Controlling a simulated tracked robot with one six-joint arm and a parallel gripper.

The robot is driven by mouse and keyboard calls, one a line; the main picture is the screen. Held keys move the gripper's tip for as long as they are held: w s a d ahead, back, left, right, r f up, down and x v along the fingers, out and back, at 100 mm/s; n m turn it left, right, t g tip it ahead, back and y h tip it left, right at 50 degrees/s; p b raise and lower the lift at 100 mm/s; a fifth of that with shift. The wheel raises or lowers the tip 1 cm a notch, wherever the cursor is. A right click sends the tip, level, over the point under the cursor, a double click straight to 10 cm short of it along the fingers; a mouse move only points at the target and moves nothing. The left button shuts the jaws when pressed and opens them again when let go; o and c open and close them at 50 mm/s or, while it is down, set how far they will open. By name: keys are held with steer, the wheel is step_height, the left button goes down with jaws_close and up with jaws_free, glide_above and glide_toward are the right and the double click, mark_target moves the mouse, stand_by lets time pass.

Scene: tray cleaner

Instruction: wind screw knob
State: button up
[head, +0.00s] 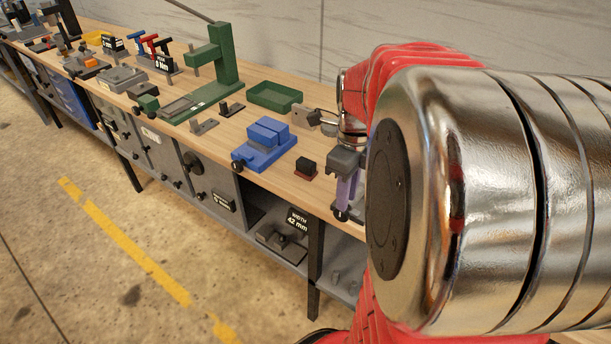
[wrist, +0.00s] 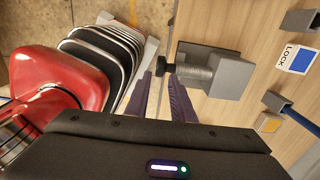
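The tips reach the knob, one on each side in the picture. I cannot tell whether they touch it or how far above it they are. In the head view the purple fingers of my gripper (head: 345,203) show beside my large metal arm link, which hides much of the bench there. A small black knob (head: 340,216) shows at their lower end.
A LOCK label (wrist: 299,60) with a blue patch lies right of the block, near a grey post and a blue bar (wrist: 300,120). In the head view, a blue fixture (head: 265,152), a small dark block (head: 306,168) and a green tray (head: 274,97) stand left of my arm.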

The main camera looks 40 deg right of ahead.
mark_target(342, 214)
step_height(342, 214, down, 6)
steer(key=shift+r, duration=0.1)
steer(key=shift+c, duration=0.5)
jaws_close()
steer(key=shift+a, duration=0.25)
steer(key=shift+d, duration=0.1)
